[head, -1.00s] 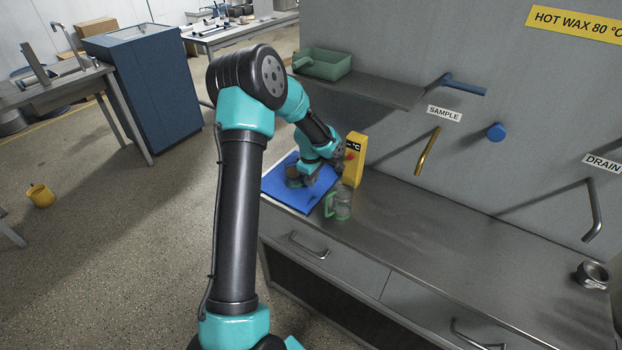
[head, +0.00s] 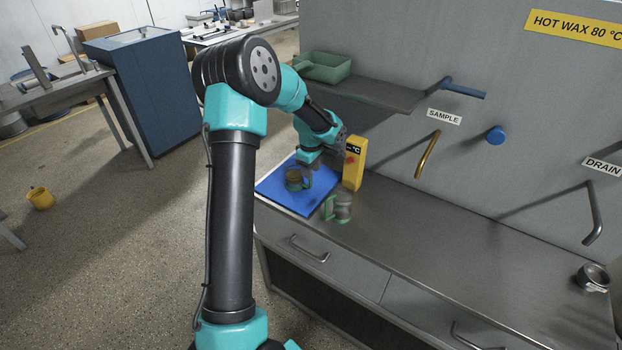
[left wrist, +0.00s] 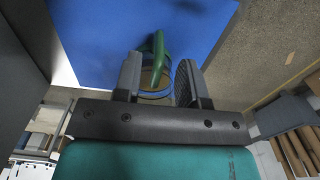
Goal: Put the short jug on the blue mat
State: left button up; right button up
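The short jug (head: 293,181), brownish with a green handle, stands upright on the blue mat (head: 275,188), toward its right part. My left gripper (head: 309,166) is just above and behind it. In the left wrist view my left gripper (left wrist: 160,82) has its fingers apart, with the jug's green handle (left wrist: 158,48) in view between them and gaps on both sides. The jug's body is partly hidden there by the fingers. My right gripper is in neither view.
A taller clear jug (head: 344,206) with a green handle stands on the steel counter, beside the mat's right front edge. A yellow temperature box (head: 354,163) stands close right of my gripper. A shelf (head: 385,94) with a green tray (head: 322,67) is behind. The counter to the right is mostly clear.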

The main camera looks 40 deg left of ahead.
pick_arm(q)
notch_tip(320, 180, up, 6)
jog(key=shift+r, duration=0.25)
dwell(0.6)
